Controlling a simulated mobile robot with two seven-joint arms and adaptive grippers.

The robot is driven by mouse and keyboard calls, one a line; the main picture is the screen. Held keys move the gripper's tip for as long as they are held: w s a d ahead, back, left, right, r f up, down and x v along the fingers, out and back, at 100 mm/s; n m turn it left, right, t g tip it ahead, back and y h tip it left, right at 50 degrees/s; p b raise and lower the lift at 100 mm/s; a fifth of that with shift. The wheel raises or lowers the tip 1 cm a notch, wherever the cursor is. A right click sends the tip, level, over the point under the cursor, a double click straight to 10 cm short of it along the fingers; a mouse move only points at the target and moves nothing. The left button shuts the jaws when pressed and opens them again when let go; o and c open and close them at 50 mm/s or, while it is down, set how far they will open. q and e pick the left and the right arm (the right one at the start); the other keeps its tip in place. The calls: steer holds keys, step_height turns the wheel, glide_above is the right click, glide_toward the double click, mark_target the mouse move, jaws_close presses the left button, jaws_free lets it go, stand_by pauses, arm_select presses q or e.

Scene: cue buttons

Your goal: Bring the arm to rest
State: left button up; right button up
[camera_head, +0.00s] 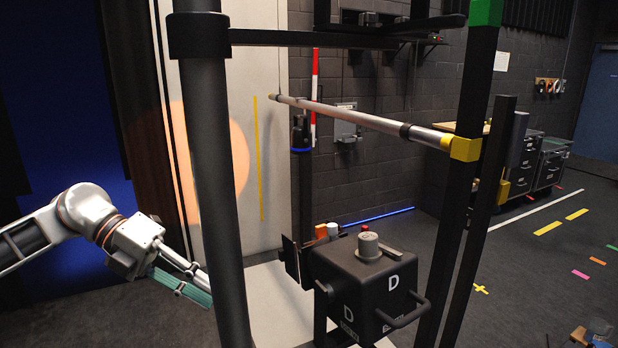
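My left arm comes in from the left edge. Its gripper (188,279) points down and to the right, with its tip end close to a thick black post (214,190) in the picture. A silver bar and a teal strip show at its end; I cannot tell whether the fingers are apart or whether they hold anything. A black box (369,285) marked with white D letters stands right of the post, apart from the gripper. It has a grey round knob (368,245) and a small red button (366,228) on top. My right gripper is not clearly visible.
A silver pole (360,118) with a yellow end fitting (466,148) runs across above the box. Black uprights (490,200) stand at its right. Black cases (550,160) stand by the back wall.

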arm_select(q)
step_height(320, 180, down, 8)
steer(key=w+d+n+t+h, duration=0.1)
steer(key=d+n+t+h, duration=0.1)
steer(key=n+t+h, duration=0.4)
steer(key=a+f+n+t+y, duration=0.5)
steer(key=a+f+n+t, duration=0.25)
steer(key=f+n, duration=0.3)
steer(key=s+a+f+n+g+y, duration=0.2)
steer(key=s+a+f+n+y, duration=0.25)
steer(key=s+a+f, duration=0.5)
steer(key=s+a+f+n+g+y, duration=0.1)
steer(key=s+a+f+n+y, duration=0.45)
steer(key=a+f, duration=0.6)
steer(key=s+d+f+n+t, duration=0.1)
steer(key=d+n, duration=0.2)
steer(key=d, duration=0.9)
steer(key=s+d+f+n, duration=0.2)
steer(key=d+n, duration=0.2)
steer(key=d, duration=0.8)
steer(key=shift+f+t, duration=0.25)
steer(key=shift+t, duration=0.1)
steer(key=shift+s+n, duration=0.1)
steer(key=shift+n, duration=0.15)
